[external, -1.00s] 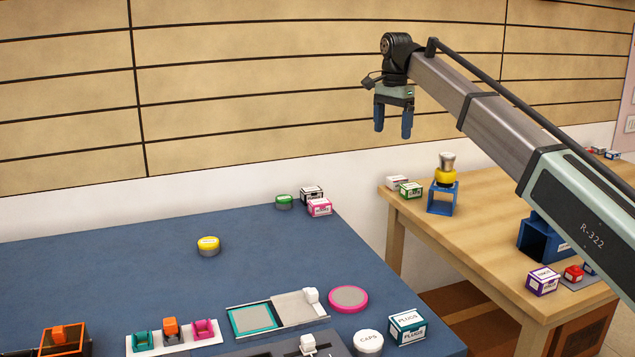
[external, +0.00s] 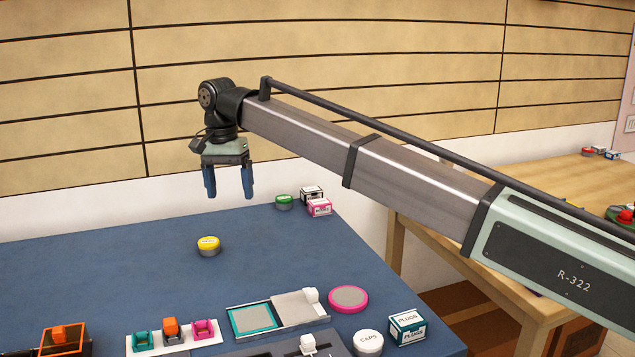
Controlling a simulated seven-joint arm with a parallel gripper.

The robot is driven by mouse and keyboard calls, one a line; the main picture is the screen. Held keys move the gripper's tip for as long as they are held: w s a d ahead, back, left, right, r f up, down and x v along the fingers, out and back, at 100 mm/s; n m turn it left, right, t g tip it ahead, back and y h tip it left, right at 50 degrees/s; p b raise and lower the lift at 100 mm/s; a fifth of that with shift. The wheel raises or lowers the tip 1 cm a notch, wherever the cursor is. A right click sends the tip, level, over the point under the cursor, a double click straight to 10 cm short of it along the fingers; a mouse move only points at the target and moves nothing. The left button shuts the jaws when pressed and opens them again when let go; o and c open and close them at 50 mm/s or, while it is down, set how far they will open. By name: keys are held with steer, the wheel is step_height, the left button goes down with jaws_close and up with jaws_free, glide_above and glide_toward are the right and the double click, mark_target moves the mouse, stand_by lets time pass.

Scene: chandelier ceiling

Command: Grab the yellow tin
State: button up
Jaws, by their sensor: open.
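The yellow tin (external: 208,246) is a small round tin with a yellow lid and a greyish lower side. It sits upright on the blue table top (external: 110,270), with clear space around it. My gripper (external: 229,196) points downward with its two blue fingers apart and nothing between them. In the picture it is just above and slightly right of the tin, not touching it. How far it is from the tin in depth is hard to tell.
A green tin (external: 284,202), a dark-and-white box (external: 312,193) and a pink box (external: 319,207) stand near the back right edge. Along the front are coloured clips (external: 171,329), a teal-framed tray (external: 253,319), a pink disc (external: 348,299), a caps tin (external: 368,343) and a plugs box (external: 407,327).

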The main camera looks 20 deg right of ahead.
steer(key=a+n, duration=0.1)
steer(key=a, duration=0.2)
steer(key=n, duration=0.9)
glide_above(208, 242)
steer(key=shift+t, duration=0.4)
step_height(208, 242, down, 10)
steer(key=shift+s+d+r, duration=0.1)
steer(key=shift+s+r, duration=0.05)
steer(key=shift+r, duration=0.05)
steer(key=shift+w+f, duration=0.15)
steer(key=shift+f, duration=1.25)
steer(key=shift+w+f, duration=0.1)
steer(key=shift+f, duration=1.25)
steer(key=c, duration=1.1)
